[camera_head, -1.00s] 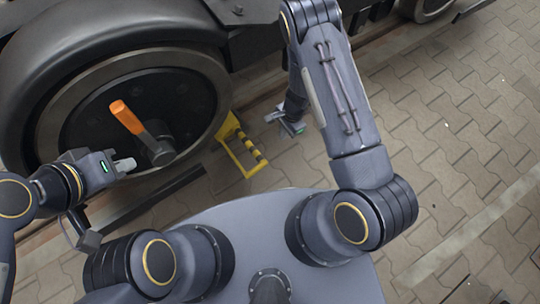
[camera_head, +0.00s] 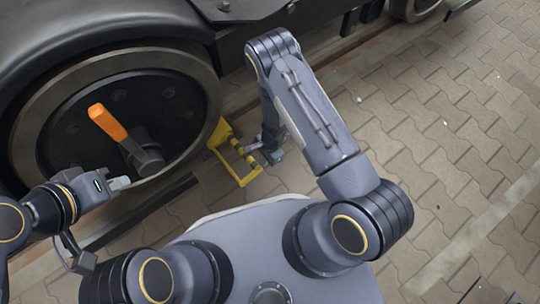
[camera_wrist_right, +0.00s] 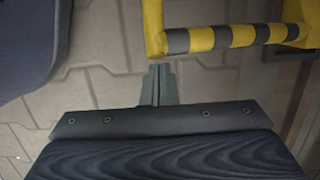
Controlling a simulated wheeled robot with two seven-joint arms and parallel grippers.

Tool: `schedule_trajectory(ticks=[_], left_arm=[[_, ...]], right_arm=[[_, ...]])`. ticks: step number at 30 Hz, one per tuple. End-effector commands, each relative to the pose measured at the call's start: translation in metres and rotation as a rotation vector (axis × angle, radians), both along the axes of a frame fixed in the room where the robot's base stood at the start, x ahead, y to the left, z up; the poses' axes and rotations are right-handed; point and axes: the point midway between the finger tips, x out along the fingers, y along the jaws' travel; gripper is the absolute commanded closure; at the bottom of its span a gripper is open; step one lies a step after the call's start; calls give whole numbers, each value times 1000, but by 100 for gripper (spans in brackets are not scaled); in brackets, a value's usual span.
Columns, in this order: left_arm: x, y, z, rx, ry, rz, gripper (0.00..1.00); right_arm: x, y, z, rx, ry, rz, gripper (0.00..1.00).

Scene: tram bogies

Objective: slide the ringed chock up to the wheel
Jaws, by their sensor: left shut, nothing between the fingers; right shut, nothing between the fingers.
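The yellow chock (camera_head: 221,134) sits on the ground at the right side of the big dark wheel (camera_head: 58,108). Whether it touches the wheel I cannot tell. Its yellow frame handle, with a black-striped bar (camera_head: 243,154), reaches toward me; the bar also shows in the right wrist view (camera_wrist_right: 228,37). My right gripper (camera_head: 276,156) is beside the striped bar on its right. In the right wrist view its closed fingers (camera_wrist_right: 158,84) are just below the bar's yellow corner, apart from it in the picture. My left gripper (camera_head: 122,183) is shut and empty before the wheel's lower part.
An orange-handled lever (camera_head: 108,122) sticks out from the wheel hub. A dark rail (camera_head: 150,208) runs below the wheel. Another wheel (camera_head: 420,8) shows at the top right. The paving (camera_head: 440,130) to the right is clear.

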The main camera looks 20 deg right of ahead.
Motion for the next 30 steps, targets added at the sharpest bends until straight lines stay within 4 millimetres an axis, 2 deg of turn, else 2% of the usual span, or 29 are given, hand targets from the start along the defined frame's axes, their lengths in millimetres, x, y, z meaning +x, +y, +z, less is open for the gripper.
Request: schedule_trajectory(ticks=[11, 14, 21, 24, 30], left_arm=[[0, 0, 0, 0, 0, 0, 100], [0, 0, -1, 0, 0, 0, 100], [0, 0, -1, 0, 0, 0, 100], [0, 0, -1, 0, 0, 0, 100], [0, 0, -1, 0, 0, 0, 100]], right_arm=[[-1, 3, 0, 1, 1, 1, 100], [-6, 16, 0, 2, 2, 3, 100], [-23, 64, 0, 3, 1, 4, 100], [-27, 73, 0, 2, 1, 3, 100], [-28, 77, 0, 5, 3, 2, 100]])
